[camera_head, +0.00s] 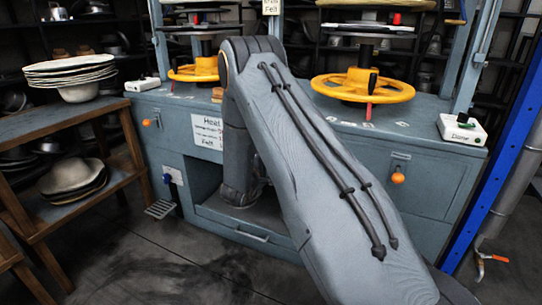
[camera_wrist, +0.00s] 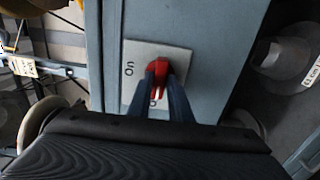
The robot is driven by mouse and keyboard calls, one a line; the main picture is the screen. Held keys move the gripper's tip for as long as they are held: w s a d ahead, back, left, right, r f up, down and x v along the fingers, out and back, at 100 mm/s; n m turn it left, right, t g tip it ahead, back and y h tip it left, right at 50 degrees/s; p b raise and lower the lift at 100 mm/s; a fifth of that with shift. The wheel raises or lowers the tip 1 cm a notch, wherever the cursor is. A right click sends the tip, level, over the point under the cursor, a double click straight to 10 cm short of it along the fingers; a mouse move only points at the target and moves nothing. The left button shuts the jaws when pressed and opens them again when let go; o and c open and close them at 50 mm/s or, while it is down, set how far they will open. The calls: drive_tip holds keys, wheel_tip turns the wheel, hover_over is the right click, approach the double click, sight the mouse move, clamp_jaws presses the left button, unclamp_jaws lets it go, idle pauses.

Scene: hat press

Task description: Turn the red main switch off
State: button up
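The red main switch (camera_wrist: 160,70) is in the upper middle of the wrist view, on a light grey plate (camera_wrist: 178,52) fixed to a blue-grey panel. "On" is printed left of the switch, and other lettering below it is partly covered. My gripper (camera_wrist: 160,79) reaches up from below, one finger on each side of the red handle. The narrow gap between the fingertips looks filled with red, so the gripper appears shut on it. In the head view the switch and gripper are not visible; my arm crosses the middle of the picture.
The head view shows a blue-grey press cabinet (camera_head: 440,178) with yellow handwheels (camera_head: 363,87) on top. A wooden shelf (camera_head: 70,118) with stacked hats stands at left, and a blue post (camera_head: 510,145) at right. In the wrist view, a grey cone-shaped object (camera_wrist: 285,55) is at right.

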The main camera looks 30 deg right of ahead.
drive_tip(key=o, duration=0.3)
drive_tip(key=shift+d, duration=0.1)
drive_tip(key=v, duration=0.8)
drive_tip(key=shift+p, duration=0.35)
